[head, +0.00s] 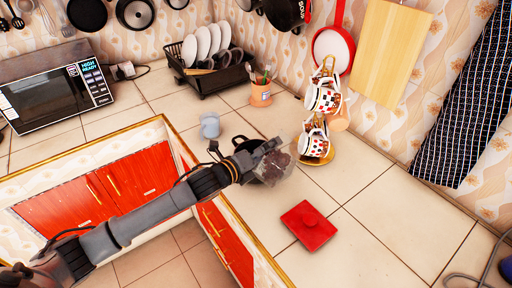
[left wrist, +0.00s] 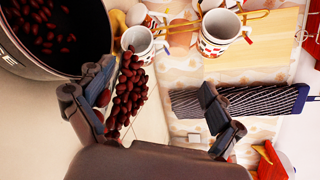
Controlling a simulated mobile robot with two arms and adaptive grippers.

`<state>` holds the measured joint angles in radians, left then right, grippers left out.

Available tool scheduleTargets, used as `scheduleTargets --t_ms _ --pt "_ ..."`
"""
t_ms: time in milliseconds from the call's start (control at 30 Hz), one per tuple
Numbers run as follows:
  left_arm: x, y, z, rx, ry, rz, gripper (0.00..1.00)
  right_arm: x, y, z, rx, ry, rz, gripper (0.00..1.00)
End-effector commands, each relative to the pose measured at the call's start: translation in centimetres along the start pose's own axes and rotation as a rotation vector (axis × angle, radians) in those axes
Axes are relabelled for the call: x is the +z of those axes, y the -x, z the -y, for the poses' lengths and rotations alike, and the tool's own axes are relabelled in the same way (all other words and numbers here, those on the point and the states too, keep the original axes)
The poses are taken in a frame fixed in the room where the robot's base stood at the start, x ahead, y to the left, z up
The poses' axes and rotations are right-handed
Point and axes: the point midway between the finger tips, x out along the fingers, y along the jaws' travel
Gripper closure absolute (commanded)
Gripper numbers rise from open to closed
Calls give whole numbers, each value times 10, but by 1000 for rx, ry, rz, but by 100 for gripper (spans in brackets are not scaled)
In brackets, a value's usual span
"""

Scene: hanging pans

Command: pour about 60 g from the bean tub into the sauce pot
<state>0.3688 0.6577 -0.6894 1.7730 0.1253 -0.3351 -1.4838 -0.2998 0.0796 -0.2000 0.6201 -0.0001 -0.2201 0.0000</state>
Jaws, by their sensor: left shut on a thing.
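My left gripper (head: 272,147) is shut on the clear bean tub (head: 281,168) and holds it tilted over or close beside the dark sauce pot (head: 250,174). The arm and tub hide much of the pot in the head view. In the left wrist view, dark red beans (left wrist: 126,92) lie in a heap by one finger of the gripper (left wrist: 155,112); the tub's clear walls are hard to make out. The pot (left wrist: 108,55) fills the upper left there, with several beans (left wrist: 45,22) inside. My right gripper is not in view.
A red square lid-like piece (head: 308,225) lies on the tiled counter (head: 368,245). A mug stand with patterned mugs (head: 313,143) stands close behind the tub. A grey-blue cup (head: 209,126), utensil pot (head: 261,95) and dish rack (head: 213,80) stand farther back. The front right counter is mostly clear.

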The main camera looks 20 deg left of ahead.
Motion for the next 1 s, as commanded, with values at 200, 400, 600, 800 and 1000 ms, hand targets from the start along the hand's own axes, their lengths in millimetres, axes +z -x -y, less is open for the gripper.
scheduleTargets --t_ms 200,400,600,800,1000 --pt "5 2 20 58 -142 -1 70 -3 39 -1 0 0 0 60" --pt "-8 -4 24 139 -335 -2 70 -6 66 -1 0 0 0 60" --pt "-17 -8 41 191 -460 -2 70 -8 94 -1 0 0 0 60" --pt "-44 -19 43 277 -662 -3 70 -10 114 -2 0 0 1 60" --pt "-60 -26 46 342 -822 1 70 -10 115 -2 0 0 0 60"
